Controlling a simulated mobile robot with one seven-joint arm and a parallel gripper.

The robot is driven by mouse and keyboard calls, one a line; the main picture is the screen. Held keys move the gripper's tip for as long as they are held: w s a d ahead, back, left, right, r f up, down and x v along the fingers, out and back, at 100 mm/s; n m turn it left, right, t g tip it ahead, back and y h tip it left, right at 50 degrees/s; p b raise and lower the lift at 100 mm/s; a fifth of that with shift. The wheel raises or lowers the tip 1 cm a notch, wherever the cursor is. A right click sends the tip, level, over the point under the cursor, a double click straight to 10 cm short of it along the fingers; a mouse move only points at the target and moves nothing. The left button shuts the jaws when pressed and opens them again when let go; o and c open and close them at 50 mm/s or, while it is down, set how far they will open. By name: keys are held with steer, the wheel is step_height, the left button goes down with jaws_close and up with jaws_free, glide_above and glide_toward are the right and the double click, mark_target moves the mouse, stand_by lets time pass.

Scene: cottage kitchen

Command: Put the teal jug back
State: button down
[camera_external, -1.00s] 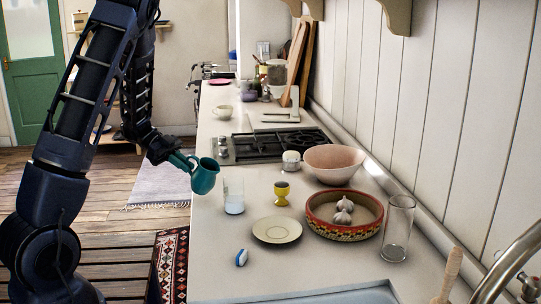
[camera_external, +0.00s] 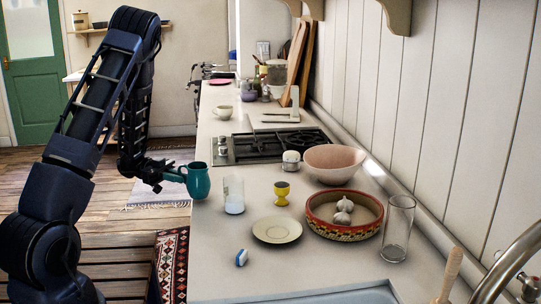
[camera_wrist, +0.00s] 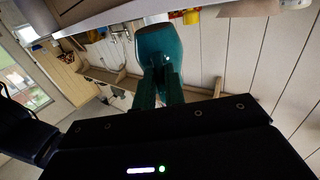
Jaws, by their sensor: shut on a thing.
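The teal jug (camera_external: 198,181) is upright at the left edge of the counter (camera_external: 215,262), beside the clear glass. My gripper (camera_external: 175,178) is shut on the jug from its left, on the handle side. I cannot tell whether the jug's base touches the counter. In the wrist view the jug (camera_wrist: 160,45) is in front of the fingers (camera_wrist: 158,88), which hide its lower part.
A glass with white liquid (camera_external: 234,195) stands just right of the jug. Beyond are a yellow egg cup (camera_external: 281,193), a pale saucer (camera_external: 277,230), a patterned bowl with garlic (camera_external: 344,232) and a stove (camera_external: 265,145). Counter between the jug and stove is clear.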

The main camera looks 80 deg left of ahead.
steer(key=shift+w+d+r+y, duration=0.1)
steer(key=shift+r+y, duration=0.2)
steer(key=shift+r, duration=0.05)
stand_by(0.5)
steer(key=shift+w+a+r+n+t+y, duration=0.2)
steer(key=shift+a+r+n+t+y, duration=0.25)
steer(key=shift+a+n+t+y, duration=0.4)
steer(key=a+r+n+t+y, duration=0.2)
steer(key=a+r+n+y, duration=0.3)
steer(key=y, duration=0.3)
steer(key=w+f, duration=0.2)
steer(key=w, duration=0.1)
steer(key=w+f, duration=0.2)
steer(key=w, duration=0.2)
steer(key=w+f, duration=0.1)
steer(key=w, duration=0.3)
steer(key=shift+f, duration=0.4)
steer(key=shift+w+f, duration=1.15)
steer(key=shift+w, duration=0.3)
